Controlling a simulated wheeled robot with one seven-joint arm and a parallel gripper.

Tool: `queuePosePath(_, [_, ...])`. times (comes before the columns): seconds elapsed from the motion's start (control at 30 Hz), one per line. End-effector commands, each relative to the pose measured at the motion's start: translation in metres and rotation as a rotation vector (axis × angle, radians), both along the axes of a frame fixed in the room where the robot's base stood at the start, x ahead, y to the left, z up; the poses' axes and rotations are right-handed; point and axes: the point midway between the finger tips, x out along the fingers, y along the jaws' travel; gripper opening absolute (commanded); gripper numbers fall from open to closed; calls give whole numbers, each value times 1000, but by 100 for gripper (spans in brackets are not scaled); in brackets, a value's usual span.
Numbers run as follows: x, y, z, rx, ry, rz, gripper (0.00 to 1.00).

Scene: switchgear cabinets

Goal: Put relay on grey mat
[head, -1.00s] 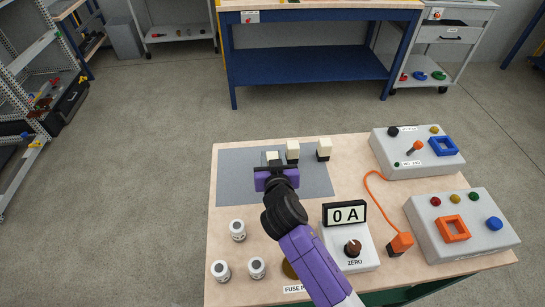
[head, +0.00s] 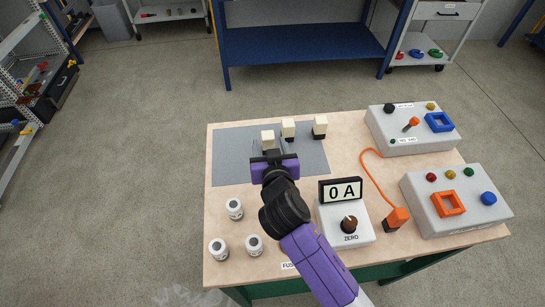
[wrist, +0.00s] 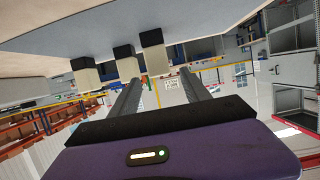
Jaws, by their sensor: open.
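Three cream relays with black bases stand upright on the grey mat (head: 230,165) at the back left of the bench: a left relay (head: 267,136), a middle relay (head: 288,127) and a right relay (head: 320,125) near the mat's right edge. My gripper (head: 273,157) is open and empty, just in front of the left relay. The wrist view is upside down. In it, the left relay (wrist: 156,60) shows beyond and between the two fingertips, apart from them. The middle relay (wrist: 127,64) and right relay (wrist: 87,83) show to its left.
White fuses, including one (head: 234,208), stand front left. A meter reading 0 A (head: 340,190) sits right of my arm. Two grey control boxes (head: 420,145) (head: 425,215) and an orange cable (head: 372,175) fill the right side. The mat's left part is bare.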

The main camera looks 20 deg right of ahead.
Motion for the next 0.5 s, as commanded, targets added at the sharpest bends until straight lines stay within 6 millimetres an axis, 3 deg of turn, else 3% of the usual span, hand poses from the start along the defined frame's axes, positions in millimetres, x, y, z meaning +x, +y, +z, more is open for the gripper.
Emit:
queuePosePath(0.2, [-38, 12, 13, 1, 1, 2, 55])
queuePosePath(0.5, [-59, 19, 22, 0, 0, -1, 55])
